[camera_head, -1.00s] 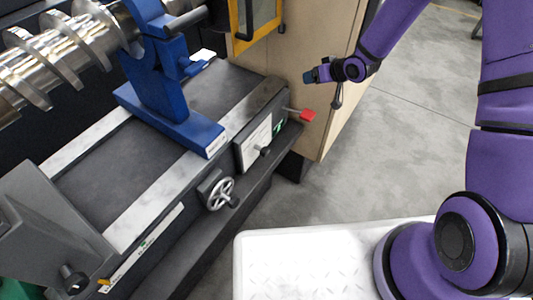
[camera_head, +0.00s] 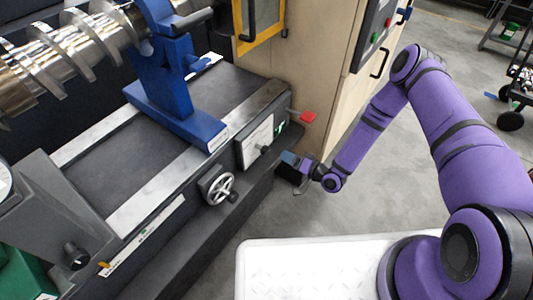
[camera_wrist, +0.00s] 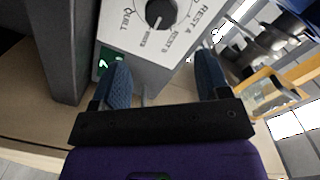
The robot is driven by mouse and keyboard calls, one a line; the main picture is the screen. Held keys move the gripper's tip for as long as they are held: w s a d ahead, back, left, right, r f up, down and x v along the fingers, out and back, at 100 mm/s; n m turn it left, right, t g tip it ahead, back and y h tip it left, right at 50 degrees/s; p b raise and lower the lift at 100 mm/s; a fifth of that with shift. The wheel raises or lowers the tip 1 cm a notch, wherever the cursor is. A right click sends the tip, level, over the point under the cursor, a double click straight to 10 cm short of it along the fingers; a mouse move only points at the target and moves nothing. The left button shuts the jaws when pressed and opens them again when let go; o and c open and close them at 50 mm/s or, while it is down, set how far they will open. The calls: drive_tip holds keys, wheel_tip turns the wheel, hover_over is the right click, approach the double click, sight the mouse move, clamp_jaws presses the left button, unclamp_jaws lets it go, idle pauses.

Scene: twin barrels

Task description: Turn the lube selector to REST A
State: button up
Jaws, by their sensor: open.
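The lube selector is a round black knob (camera_wrist: 160,12) on a white label plate (camera_wrist: 125,35), near the top of the wrist view. Its labels include QUILL, REST A and REST B. A pale mark on the knob faces the lower side, toward a small label I cannot read for certain. In the head view the small black knob (camera_head: 264,150) sticks out of the plate (camera_head: 258,138) on the machine's front. My gripper (camera_head: 288,158) is just right of and below it, apart from it. In the wrist view my gripper (camera_wrist: 163,78) is open, with nothing between its blue fingers.
A red-tipped lever (camera_head: 308,117) stands close above my gripper. A handwheel (camera_head: 219,188) is on the machine front to the left. A wooden cabinet (camera_head: 310,70) stands behind. The grey floor (camera_head: 300,208) is clear.

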sight(268, 152)
drive_tip(key=shift+m+t, duration=0.3)
drive_tip(key=shift+m, duration=0.1)
drive_tip(key=x, duration=0.3)
drive_tip(key=s+x, duration=0.1)
drive_tip(key=x, duration=0.2)
drive_tip(key=a+f+x, duration=0.1)
drive_tip(key=x, duration=0.3)
drive_tip(key=shift+s, duration=0.25)
drive_tip(key=c, duration=0.9)
